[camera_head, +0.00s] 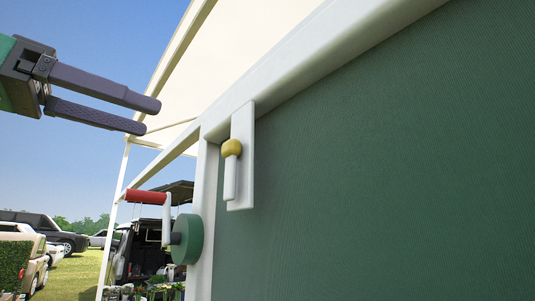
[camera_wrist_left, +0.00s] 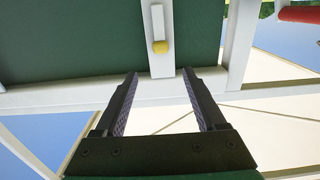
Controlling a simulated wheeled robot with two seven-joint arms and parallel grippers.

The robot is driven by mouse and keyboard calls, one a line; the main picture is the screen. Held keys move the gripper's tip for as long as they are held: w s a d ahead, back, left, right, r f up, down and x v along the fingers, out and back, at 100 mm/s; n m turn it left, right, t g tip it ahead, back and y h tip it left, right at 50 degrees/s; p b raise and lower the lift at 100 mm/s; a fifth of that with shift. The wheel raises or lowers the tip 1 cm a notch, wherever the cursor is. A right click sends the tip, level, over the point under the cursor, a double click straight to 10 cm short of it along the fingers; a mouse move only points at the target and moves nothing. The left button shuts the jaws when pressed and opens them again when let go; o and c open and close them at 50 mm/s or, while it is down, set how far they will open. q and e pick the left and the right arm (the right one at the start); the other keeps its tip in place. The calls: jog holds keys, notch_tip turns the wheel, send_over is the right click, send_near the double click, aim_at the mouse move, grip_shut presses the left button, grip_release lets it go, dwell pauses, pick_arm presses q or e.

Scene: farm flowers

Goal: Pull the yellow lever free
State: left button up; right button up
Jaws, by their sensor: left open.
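My left gripper (camera_head: 153,116) comes in from the upper left, open and empty, left of the lever and a little higher in the head view. In the left wrist view the yellow knob (camera_wrist_left: 160,47) lies beyond my open fingertips (camera_wrist_left: 160,73), roughly centred between them and not touched. My right gripper does not show.
A red-handled crank (camera_head: 147,197) with a green drum (camera_head: 187,239) sits on the white post below and left of the lever. A white frame beam (camera_head: 300,60) slopes along the panel's top. A pale canopy, parked cars and grass lie behind. Open air surrounds my left gripper.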

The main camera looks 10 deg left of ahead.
aim_at(225, 141)
pick_arm(q)
jog(key=p+x, duration=0.2)
jog(key=x, duration=0.4)
jog(key=p+x, duration=0.2)
jog(key=x, duration=0.5)
jog(key=shift+w+r+p, duration=0.15)
jog(key=shift+r+p, duration=0.1)
jog(key=shift+p, duration=0.1)
jog(key=shift+s+a, duration=0.2)
jog(key=shift+s, duration=0.05)
jog(key=shift+s+a, duration=0.4)
jog(key=c, duration=0.4)
jog(key=shift+w+d, duration=0.2)
jog(key=shift+d, duration=0.05)
grip_shut()
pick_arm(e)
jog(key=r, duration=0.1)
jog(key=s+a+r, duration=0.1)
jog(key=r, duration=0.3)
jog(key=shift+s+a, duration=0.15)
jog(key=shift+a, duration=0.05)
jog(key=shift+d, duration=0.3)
